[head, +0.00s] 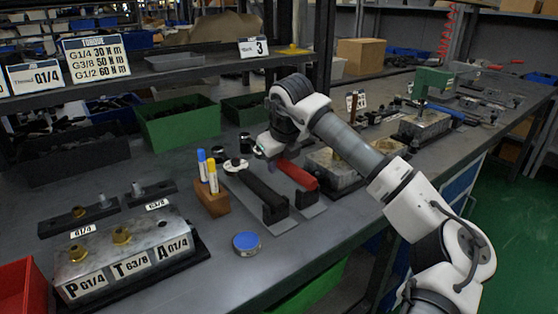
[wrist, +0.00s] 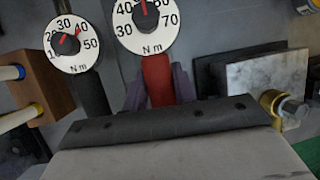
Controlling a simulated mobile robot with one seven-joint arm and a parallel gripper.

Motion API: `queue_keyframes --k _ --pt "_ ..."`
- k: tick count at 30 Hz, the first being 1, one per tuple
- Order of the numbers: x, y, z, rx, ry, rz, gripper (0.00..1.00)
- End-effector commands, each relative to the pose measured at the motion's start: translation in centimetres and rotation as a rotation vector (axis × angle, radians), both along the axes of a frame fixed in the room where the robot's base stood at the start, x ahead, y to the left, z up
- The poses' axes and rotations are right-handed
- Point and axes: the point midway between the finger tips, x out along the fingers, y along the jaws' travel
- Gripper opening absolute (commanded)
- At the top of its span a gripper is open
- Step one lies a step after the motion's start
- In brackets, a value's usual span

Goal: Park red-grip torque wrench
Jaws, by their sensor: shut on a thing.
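The red-grip torque wrench (head: 299,176) lies along the bench with its red grip toward the bench front, at a black holder (head: 306,197). My gripper (head: 272,150) is at its far end and shut on it. In the wrist view, the fingers of my gripper (wrist: 158,92) sit on both sides of the red grip (wrist: 157,76), just below a round white dial (wrist: 145,20) marked in N m. A black-grip torque wrench (head: 262,190) lies parallel on the left; its dial (wrist: 71,43) also shows. My arm hides part of the red wrench's far end.
A wooden block with marker pens (head: 211,199) and a blue-lidded tin (head: 246,242) stand left of the wrenches. A valve block labelled P, T, A (head: 125,255) is at front left. Another metal block (head: 333,168) is right of the wrenches. Green bins (head: 180,122) line the back.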

Motion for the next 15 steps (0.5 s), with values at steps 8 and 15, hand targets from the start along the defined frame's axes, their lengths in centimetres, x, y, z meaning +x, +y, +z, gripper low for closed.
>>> queue_keyframes --k 8,15 --pt "0.0 0.0 -0.8 0.000 -0.002 0.000 0.00" --pt "0.0 0.0 -1.4 0.000 -0.002 0.000 0.00"
